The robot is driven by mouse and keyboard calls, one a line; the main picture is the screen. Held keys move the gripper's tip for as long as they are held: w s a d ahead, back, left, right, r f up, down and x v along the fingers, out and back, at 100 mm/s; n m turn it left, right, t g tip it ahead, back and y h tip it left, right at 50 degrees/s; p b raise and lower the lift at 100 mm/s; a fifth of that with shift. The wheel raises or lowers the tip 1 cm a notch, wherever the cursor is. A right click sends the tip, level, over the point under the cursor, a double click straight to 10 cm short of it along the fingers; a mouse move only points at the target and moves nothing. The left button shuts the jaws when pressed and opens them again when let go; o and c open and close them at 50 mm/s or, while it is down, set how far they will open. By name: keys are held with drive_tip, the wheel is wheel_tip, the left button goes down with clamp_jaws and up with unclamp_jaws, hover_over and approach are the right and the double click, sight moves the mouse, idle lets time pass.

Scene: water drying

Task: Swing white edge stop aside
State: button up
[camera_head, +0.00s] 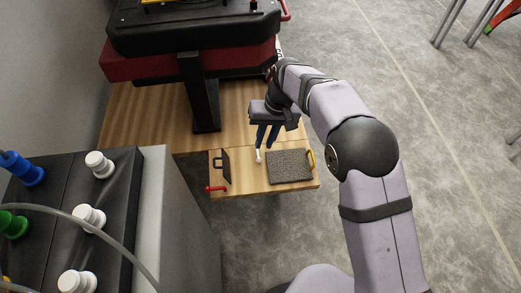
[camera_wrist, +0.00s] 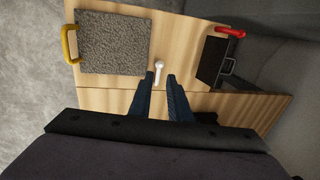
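The white edge stop (camera_head: 258,156) is a small white lever with a rounded end. It lies on the wooden board, left of the grey pad in the head view. In the wrist view the edge stop (camera_wrist: 159,68) shows just beyond my fingertips, between the pad and a dark panel. My gripper (camera_head: 267,143) points down over the board with its blue fingers apart and nothing between them. In the wrist view my gripper (camera_wrist: 160,77) sits close to the stop's near end, one finger to each side; whether they touch it I cannot tell.
The grey textured pad (camera_head: 289,166) has a yellow handle (camera_head: 311,160) at its right. A dark panel with a black handle (camera_head: 226,166) and a red handle (camera_head: 215,189) are to the left. A large black and red machine (camera_head: 190,65) stands behind on a dark post (camera_head: 203,105).

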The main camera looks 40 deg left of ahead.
sight(259, 158)
drive_tip(key=shift+s+a+f+b, duration=0.15)
drive_tip(key=shift+f+b, duration=0.1)
drive_tip(key=shift+f, duration=0.95)
drive_tip(key=shift+s+a+f+b, duration=0.15)
drive_tip(key=shift+f+b, duration=0.15)
drive_tip(key=shift+f, duration=0.9)
drive_tip(key=shift+s+a+f+b, duration=0.15)
drive_tip(key=shift+f+b, duration=0.1)
drive_tip(key=shift+f, duration=0.95)
clamp_jaws()
